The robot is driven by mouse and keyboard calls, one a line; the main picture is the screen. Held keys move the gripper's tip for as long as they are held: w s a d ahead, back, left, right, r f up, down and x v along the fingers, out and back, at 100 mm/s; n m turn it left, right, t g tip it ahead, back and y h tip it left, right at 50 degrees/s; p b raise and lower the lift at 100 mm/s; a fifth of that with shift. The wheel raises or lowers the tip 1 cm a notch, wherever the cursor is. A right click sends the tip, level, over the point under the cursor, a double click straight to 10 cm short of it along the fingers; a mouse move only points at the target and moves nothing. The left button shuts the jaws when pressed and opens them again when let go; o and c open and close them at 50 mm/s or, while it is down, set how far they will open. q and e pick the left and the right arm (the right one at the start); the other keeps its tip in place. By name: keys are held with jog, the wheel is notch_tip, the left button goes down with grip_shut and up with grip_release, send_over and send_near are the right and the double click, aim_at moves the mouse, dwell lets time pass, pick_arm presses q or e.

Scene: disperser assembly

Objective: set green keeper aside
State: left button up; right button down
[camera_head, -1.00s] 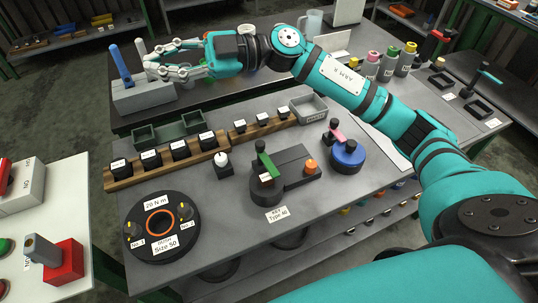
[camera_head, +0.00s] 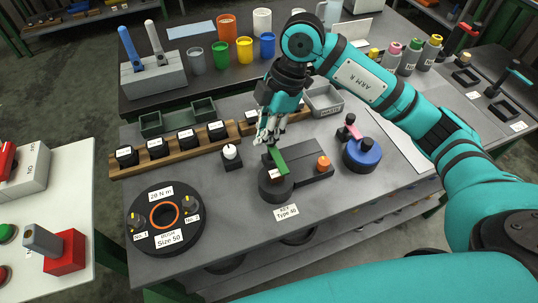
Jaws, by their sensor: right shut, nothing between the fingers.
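The green keeper (camera_head: 281,164), a short green bar, lies on top of the dark round base (camera_head: 276,189) of a fixture behind the tag "KEY Type 60". My right gripper (camera_head: 267,142) points down at the keeper's far end. Its fingers are shut and hold nothing. The fingertips are very close to the keeper; I cannot tell whether they touch it. The fixture's dark block (camera_head: 305,170) carries an orange knob (camera_head: 323,162) to the right. My left gripper is not in view.
A blue round part (camera_head: 362,155) with a pink piece stands right of the fixture. A white-knobbed block (camera_head: 231,156) and a Size 50 ring (camera_head: 166,216) are left. A wooden rack (camera_head: 172,157) and grey tray (camera_head: 323,101) lie behind. The grey table is free at front right (camera_head: 340,205).

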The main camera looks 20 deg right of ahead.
aim_at(277, 159)
notch_tip(277, 159, down, 9)
jog(key=p, duration=0.3)
jog(key=shift+f+p, duration=0.15)
jog(key=shift+p, duration=0.15)
jog(key=shift+d, duration=0.4)
jog(key=shift+a, duration=0.1)
